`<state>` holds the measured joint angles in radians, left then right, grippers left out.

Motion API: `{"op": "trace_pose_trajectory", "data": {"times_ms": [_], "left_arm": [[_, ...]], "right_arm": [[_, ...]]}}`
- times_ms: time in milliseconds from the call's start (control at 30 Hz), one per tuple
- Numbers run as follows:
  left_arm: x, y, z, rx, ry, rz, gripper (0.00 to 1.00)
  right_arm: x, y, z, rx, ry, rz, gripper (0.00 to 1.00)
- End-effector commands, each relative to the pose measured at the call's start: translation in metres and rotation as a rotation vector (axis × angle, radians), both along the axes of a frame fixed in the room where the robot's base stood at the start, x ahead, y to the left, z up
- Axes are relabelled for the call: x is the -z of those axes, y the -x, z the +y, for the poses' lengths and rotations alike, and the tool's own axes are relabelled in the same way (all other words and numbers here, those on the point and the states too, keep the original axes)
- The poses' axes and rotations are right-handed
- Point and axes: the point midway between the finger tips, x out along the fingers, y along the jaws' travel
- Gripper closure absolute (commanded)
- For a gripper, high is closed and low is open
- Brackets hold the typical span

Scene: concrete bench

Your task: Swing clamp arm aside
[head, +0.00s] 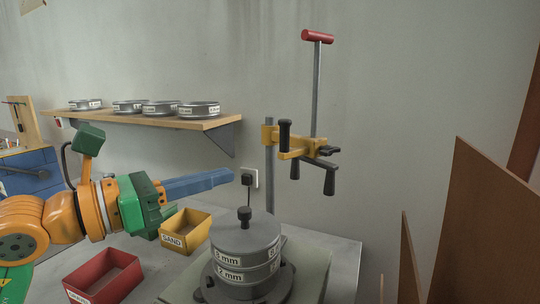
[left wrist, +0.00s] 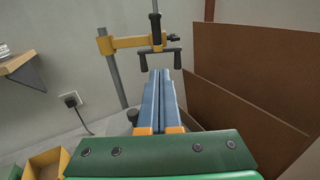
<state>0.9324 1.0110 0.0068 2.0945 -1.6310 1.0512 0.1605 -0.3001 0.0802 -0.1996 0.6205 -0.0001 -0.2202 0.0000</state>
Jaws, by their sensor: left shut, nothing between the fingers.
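The yellow clamp arm (head: 290,143) sits on a grey upright post (head: 269,185) behind the sieve stack. It carries black handles and a tall grey rod with a red grip (head: 318,36) on top. It also shows in the left wrist view (left wrist: 128,42), ahead of my fingers. The sieve stack (head: 245,260), with a dark knob on its lid, stands on a round base below the arm. My left gripper (head: 232,176), with long blue fingers, is shut and empty. In the head view it appears left of the post, above the stack, apart from the clamp arm. My right gripper is out of view.
A yellow bin (head: 203,228) labelled SAND and a red bin (head: 105,270) stand left of the stack. A wall shelf (head: 190,122) holds several sieves. A wall socket with a plug (head: 248,179) is behind. Brown panels (head: 487,220) stand at the right.

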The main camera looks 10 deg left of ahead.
Motion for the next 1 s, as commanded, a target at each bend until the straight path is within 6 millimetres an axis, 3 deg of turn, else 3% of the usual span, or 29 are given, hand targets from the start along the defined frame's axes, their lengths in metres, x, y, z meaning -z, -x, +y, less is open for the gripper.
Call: {"op": "trace_pose_trajectory", "data": {"times_ms": [33, 100, 433, 1000], "left_arm": [[-0.008, -0.007, -0.009, 0.006, 0.001, 0.001, 1.0], [-0.008, -0.02, -0.018, 0.005, 0.002, 0.002, 1.0], [-0.005, -0.066, -0.055, 0.003, 0.002, 0.0, 1.0], [0.001, -0.075, -0.062, 0.001, 0.0, -0.002, 1.0]], "right_arm": [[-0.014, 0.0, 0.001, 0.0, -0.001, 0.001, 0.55], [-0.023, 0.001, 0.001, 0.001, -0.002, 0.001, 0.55], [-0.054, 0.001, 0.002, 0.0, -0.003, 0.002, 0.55], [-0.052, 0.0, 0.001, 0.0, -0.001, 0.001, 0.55]]}}
